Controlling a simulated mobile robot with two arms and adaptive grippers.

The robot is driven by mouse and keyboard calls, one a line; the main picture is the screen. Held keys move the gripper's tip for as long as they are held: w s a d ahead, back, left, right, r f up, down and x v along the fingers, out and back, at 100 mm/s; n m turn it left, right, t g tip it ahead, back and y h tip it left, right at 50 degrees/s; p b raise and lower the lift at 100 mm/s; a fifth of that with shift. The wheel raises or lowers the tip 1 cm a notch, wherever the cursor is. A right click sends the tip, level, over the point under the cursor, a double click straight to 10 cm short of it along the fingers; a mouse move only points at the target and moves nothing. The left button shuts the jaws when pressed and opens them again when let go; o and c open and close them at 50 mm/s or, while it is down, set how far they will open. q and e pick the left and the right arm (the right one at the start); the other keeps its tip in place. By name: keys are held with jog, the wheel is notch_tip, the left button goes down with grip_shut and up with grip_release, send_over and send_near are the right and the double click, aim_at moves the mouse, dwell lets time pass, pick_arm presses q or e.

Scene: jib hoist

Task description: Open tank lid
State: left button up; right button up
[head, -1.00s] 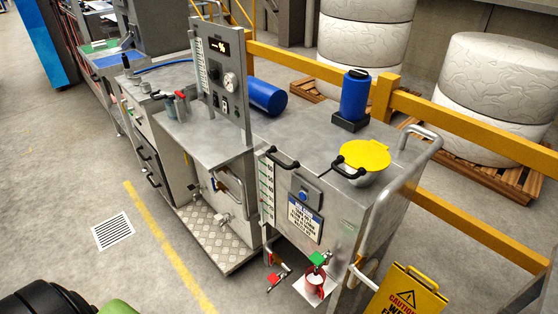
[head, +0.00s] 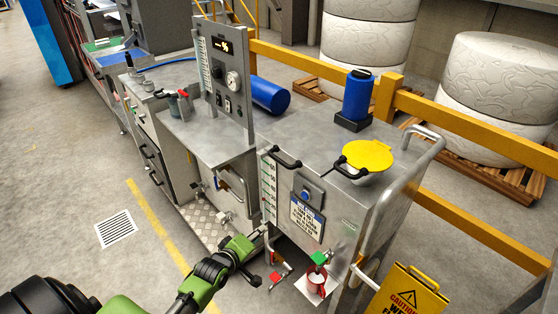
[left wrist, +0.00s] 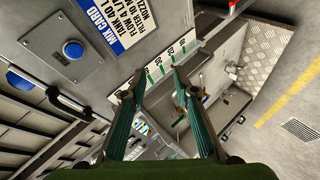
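The yellow tank lid (head: 368,154) lies flat over the round steel opening on top of the steel tank cabinet (head: 300,137). A black handle (head: 346,168) sits at its left side. The lid does not show clearly in the left wrist view. My left gripper (head: 264,232) is in front of the cabinet, low near the left edge of its front, well below the lid. In the left wrist view my left gripper (left wrist: 158,76) has its fingers apart with nothing held between them. My right gripper is not in view.
The cabinet front carries a blue button (head: 306,195), a mix card (head: 306,219) and a level scale (head: 267,188). A blue bottle (head: 357,95) stands behind the lid. A metal rail (head: 402,190) and a yellow caution sign (head: 408,292) are at the right.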

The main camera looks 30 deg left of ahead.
aim_at(278, 161)
pick_arm(q)
jog(key=w+a+r+n+t, duration=0.1)
jog(key=w+r+n+t, duration=0.1)
jog(key=r, duration=0.8)
jog(key=w+r+n+t, duration=0.2)
jog(key=w+r, duration=0.1)
jog(key=r, duration=0.7)
jog(key=w+f, duration=0.1)
jog(key=w, duration=0.3)
jog(key=w+f, duration=0.1)
jog(key=w, duration=0.8)
jog(key=shift+w+a+f+p, duration=0.1)
jog(key=shift+a+f+p, duration=0.2)
jog(key=shift+a+f, duration=0.1)
grip_shut()
